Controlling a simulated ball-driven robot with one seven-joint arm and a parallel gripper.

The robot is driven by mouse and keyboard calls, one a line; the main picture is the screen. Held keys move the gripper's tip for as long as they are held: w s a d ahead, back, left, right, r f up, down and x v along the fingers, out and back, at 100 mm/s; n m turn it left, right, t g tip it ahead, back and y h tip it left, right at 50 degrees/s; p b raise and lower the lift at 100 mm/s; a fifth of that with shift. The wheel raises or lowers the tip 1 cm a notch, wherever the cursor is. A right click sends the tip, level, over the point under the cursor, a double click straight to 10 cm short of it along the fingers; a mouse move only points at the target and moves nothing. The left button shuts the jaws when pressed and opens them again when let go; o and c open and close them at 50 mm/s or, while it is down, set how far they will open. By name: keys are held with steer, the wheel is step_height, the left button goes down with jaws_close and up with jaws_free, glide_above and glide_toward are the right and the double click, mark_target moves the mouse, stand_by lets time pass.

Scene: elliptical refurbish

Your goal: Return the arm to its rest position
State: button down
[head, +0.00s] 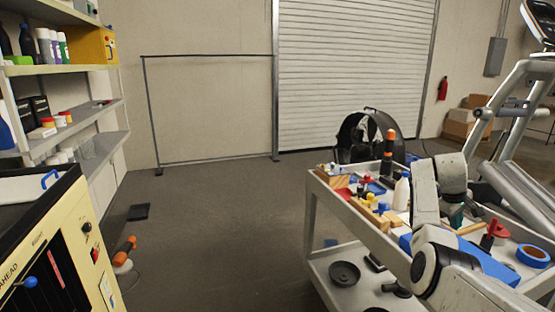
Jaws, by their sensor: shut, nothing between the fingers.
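My arm (425,205) is at the right of the head view, made of white and grey links with dark joints. It rises from the bottom right, bends at a round joint and folds over near a white cart (345,222). The upper links stand in front of the cart's top. I cannot make out my gripper's fingers; the end of the arm is hidden among the links and the clutter behind them. No object is visibly held.
The cart carries tools, bottles and a blue tape roll (533,254); a black dish (344,273) sits on its lower shelf. A cream panel machine (70,245) and shelves (95,110) stand left. An exercise machine (515,150) stands right. The middle floor (225,215) is clear.

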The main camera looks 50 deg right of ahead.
steer(key=w+a+f+n+t, duration=0.1)
steer(key=w+a+f, duration=1)
steer(key=a, duration=0.1)
steer(key=w+a+f+n+t+y, duration=0.1)
steer(key=w+a+f, duration=0.25)
steer(key=a, duration=0.55)
steer(key=w+a+f+t, duration=0.1)
steer(key=w+a+f, duration=0.1)
steer(key=a+f, duration=0.5)
steer(key=s+a+n+y, duration=0.1)
steer(key=s+a, duration=0.3)
steer(key=a, duration=0.7)
steer(key=s+a+n+y, duration=0.1)
steer(key=s+a, duration=0.3)
steer(key=a, duration=0.7)
steer(key=s+a+n+y, duration=0.1)
steer(key=s+a, duration=0.3)
steer(key=a, duration=0.7)
steer(key=shift+s+f+n+t, duration=0.3)
steer(key=shift+s+n, duration=0.05)
steer(key=shift+n, duration=0.15)
